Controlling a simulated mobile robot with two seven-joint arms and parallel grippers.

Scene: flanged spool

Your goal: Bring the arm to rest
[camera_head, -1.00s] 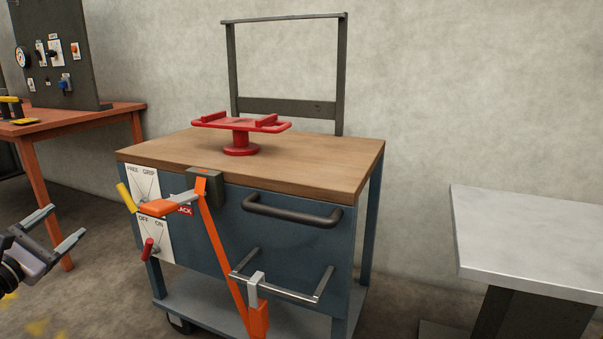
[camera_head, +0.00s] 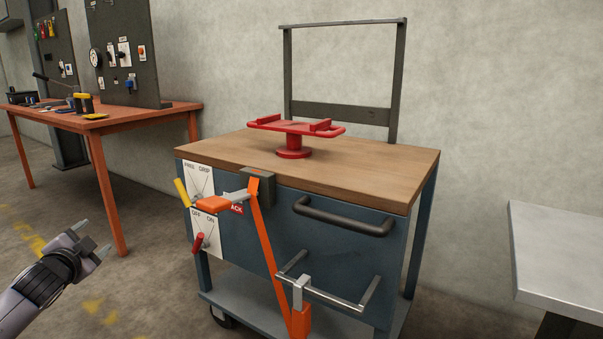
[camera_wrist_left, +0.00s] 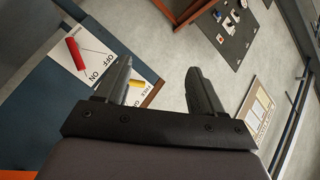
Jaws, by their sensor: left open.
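My left gripper (camera_head: 93,240) is at the lower left of the head view, open and empty, apart from the cart and well to its left. In the left wrist view its two fingers (camera_wrist_left: 158,85) stand apart with nothing between them. The red flanged spool (camera_head: 293,140) stands upright on the wooden top of the blue cart (camera_head: 330,172). My right gripper is not in view.
The cart front carries a yellow lever (camera_head: 182,192), a red lever (camera_head: 198,242), an orange strap (camera_head: 270,255) and a dark handle (camera_head: 344,217). An orange table (camera_head: 150,120) stands back left, a pale table (camera_head: 560,250) at right. Floor between gripper and cart is clear.

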